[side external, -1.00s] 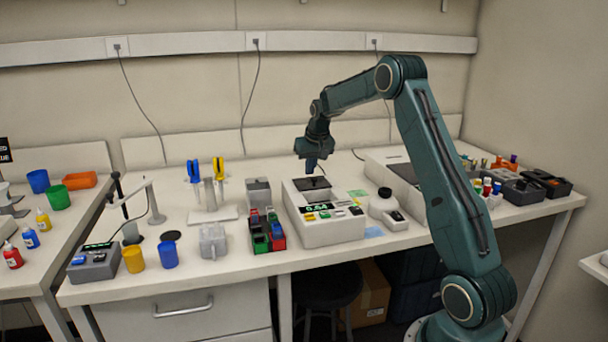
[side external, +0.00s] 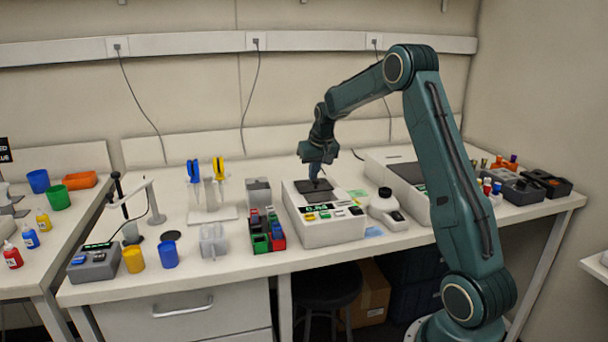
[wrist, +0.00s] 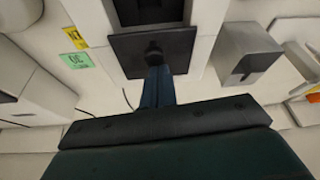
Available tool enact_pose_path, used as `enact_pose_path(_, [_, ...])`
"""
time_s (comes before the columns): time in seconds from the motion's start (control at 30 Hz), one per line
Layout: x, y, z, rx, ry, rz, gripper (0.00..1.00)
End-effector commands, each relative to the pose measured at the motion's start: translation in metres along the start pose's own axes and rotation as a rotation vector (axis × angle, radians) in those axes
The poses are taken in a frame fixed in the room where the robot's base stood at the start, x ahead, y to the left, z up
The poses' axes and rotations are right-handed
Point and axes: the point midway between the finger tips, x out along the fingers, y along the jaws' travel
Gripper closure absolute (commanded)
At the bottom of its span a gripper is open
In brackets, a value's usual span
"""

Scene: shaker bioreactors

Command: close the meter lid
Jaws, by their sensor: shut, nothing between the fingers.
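The meter (side external: 330,224) is a white box with a green-lit display and coloured buttons on its front. Its lid (side external: 303,187) is a flat dark plate on the meter's top. In the wrist view the lid (wrist: 182,47) lies flat, with a small dark knob, beside a dark recess (wrist: 148,12) in the white housing that shows uncovered. My gripper (side external: 314,180) points down over the lid, fingers shut and empty. In the wrist view the fingertips (wrist: 155,68) are at the knob; I cannot tell whether they touch it.
Red and green tube racks (side external: 266,232) and a grey box (side external: 258,191) stand left of the meter. A white bottle-like device (side external: 385,205) stands close on its right, with a larger white instrument (side external: 400,177) behind. Green and yellow notes lie nearby.

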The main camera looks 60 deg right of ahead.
Motion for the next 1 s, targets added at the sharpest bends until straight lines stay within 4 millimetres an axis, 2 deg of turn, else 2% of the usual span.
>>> enact_pose_path(0.5, [-0.021, -0.010, 0.056, 0.000, -0.001, -0.001, 1.00])
enact_pose_path(1.0, [-0.021, -0.010, 0.064, 0.000, -0.009, -0.001, 1.00])
